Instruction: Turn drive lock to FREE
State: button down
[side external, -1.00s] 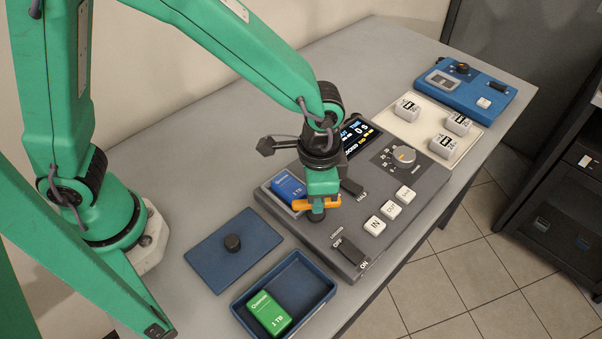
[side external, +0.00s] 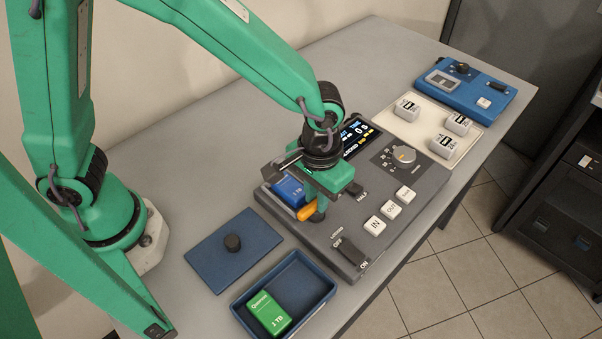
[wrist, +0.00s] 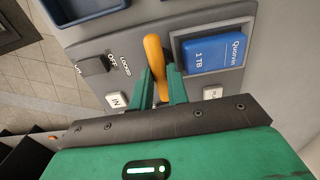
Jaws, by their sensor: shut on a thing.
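The drive lock is an orange lever (side external: 307,211) on the grey control panel (side external: 330,235), beside the blue 1 TB drive (side external: 289,189) in its bay. In the wrist view the lever (wrist: 154,58) stands between my two green fingers, with its rounded end sticking out past them. My gripper (side external: 318,213) is shut on the lever, and it also shows in the wrist view (wrist: 162,88). A LOCKED label (wrist: 126,67) is readable left of the lever in the wrist view. The blue drive (wrist: 213,52) lies to its right. I cannot see a FREE label.
Several white push buttons (side external: 375,226), a black OFF/ON switch (side external: 352,252) and a dial (side external: 403,156) are on the panel. A blue tray (side external: 328,283) holding a green drive (side external: 268,313) and a knobbed blue lid (side external: 205,262) lie in front. White blocks (side external: 445,146) stand behind.

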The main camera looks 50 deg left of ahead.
jog(key=shift+r, duration=0.1)
jog(key=c, duration=1.4)
grip_release()
jog(key=shift+o, duration=0.2)
jog(key=shift+r, duration=0.1)
notch_tip(320, 180, up, 7)
jog(key=shift+f, duration=0.1)
jog(key=shift+r, duration=0.4)
